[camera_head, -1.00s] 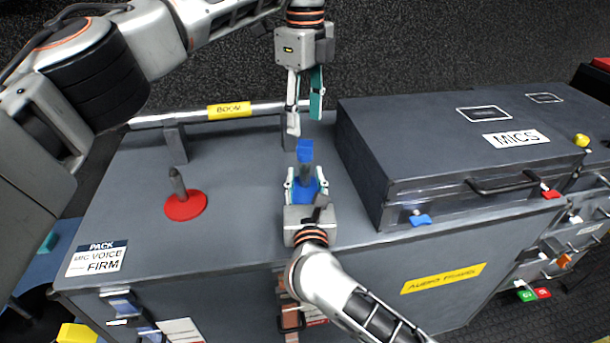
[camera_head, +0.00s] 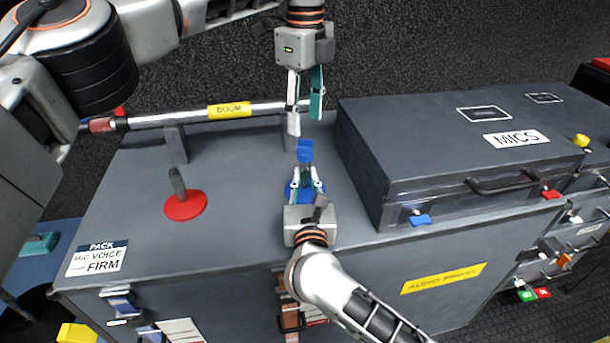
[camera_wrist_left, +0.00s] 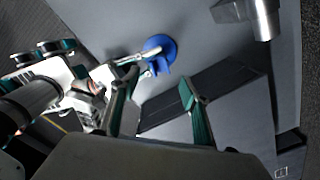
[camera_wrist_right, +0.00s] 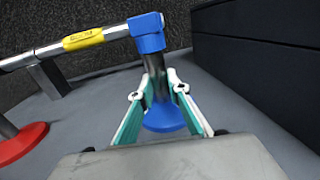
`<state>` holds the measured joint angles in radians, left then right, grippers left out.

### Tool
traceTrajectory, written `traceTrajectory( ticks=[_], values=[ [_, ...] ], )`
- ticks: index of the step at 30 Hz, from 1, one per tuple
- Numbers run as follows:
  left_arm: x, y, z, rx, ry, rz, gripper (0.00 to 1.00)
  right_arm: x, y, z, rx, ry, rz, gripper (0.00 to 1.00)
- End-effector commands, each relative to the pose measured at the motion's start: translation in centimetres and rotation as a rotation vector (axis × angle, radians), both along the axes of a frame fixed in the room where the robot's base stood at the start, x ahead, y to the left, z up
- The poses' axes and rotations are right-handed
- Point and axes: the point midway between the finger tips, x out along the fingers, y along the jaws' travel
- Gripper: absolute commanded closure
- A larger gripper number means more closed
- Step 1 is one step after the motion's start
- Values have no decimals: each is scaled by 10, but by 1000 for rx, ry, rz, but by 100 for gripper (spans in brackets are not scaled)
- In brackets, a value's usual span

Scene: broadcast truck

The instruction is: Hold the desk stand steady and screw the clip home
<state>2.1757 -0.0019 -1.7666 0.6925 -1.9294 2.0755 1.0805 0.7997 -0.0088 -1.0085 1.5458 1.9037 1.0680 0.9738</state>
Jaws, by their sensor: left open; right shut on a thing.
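The blue desk stand has a round blue base (camera_wrist_right: 165,118) and a grey post, with a blue clip (camera_head: 305,151) on top. It stands upright near the middle of the case top. My right gripper (camera_head: 305,182) is shut on the post, with one finger on each side, below the clip. The fingers also show around the post in the right wrist view (camera_wrist_right: 157,92). My left gripper (camera_head: 304,112) is open and empty, pointing down above the clip and apart from it. The left wrist view shows the blue clip and base (camera_wrist_left: 160,46) beyond its fingers.
A red-based stand (camera_head: 184,206) with a grey post is to the left. A boom bar (camera_head: 190,116) with a yellow label lies on supports behind. A dark MICS case (camera_head: 440,155) stands close on the right. The case top (camera_head: 240,190) is clear between the two stands.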

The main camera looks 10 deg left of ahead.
Motion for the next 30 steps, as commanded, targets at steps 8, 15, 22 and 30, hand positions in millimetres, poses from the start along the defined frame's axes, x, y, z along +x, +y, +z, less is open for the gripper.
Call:
traceTrajectory(
  ticks=[8,15,22,30],
  values=[
    [0,0,-9,0,3,-1,54,0,0,0,0,0,0,100],
    [-1,0,-43,0,4,-2,54,0,0,0,0,0,0,100],
    [-1,0,-71,0,3,-1,54,0,0,0,0,0,0,100],
    [0,0,-81,0,0,0,54,0,0,0,0,0,0,100]
  ],
)
